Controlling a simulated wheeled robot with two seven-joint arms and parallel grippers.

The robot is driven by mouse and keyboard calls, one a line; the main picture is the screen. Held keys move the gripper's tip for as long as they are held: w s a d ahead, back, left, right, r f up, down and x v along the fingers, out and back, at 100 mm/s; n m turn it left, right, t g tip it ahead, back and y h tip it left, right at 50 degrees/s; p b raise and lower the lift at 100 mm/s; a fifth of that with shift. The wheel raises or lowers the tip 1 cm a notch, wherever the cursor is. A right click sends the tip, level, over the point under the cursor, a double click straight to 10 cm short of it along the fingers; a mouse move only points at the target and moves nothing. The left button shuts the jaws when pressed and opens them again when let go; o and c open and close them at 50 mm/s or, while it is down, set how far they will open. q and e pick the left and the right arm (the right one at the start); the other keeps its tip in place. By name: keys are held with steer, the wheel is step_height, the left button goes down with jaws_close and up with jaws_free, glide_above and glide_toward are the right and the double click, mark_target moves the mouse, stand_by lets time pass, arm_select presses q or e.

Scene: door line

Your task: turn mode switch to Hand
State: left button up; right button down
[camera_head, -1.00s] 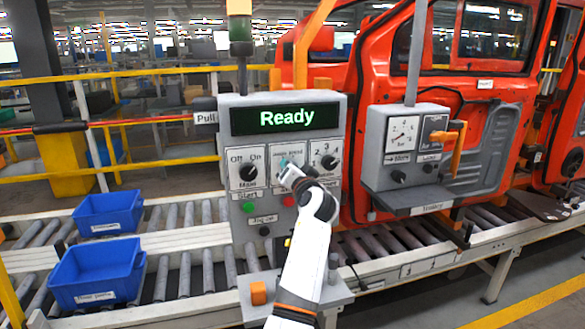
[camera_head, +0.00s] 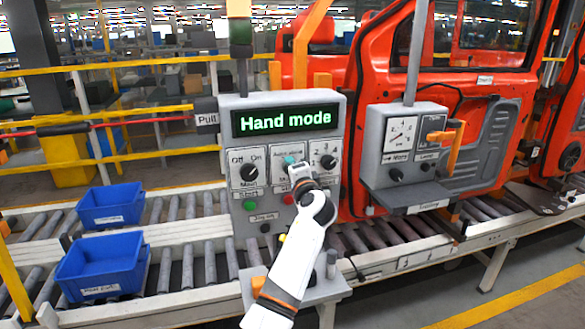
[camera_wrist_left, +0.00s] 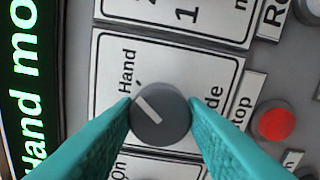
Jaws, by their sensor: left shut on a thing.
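The grey control panel (camera_head: 238,215) stands ahead, and its display (camera_head: 285,121) reads "Hand mode". The mode switch is a round dark grey knob (camera_wrist_left: 160,125) in the left wrist view. Its white pointer line points up and left, toward the "Hand" label (camera_wrist_left: 127,72). My left gripper (camera_wrist_left: 160,107) has its teal fingers shut on the knob's two sides. In the head view my left gripper (camera_head: 291,163) covers most of the switch plate. My right gripper is not in view.
An off/on knob (camera_head: 249,171) and a numbered knob (camera_head: 328,161) flank the switch. Below are a green button (camera_head: 249,205) and a red button (camera_head: 288,199). A gauge box (camera_head: 402,150) stands right. Blue bins (camera_head: 100,266) sit on rollers at left.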

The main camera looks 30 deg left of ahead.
arm_select(q)
steer(key=shift+r, duration=0.2)
stand_by(0.3)
steer(key=o, duration=0.9)
steer(key=shift+a, duration=0.1)
steer(key=shift+o, duration=0.4)
steer(key=shift+f, duration=0.2)
steer(key=b+v, duration=0.4)
steer(key=v, duration=0.8)
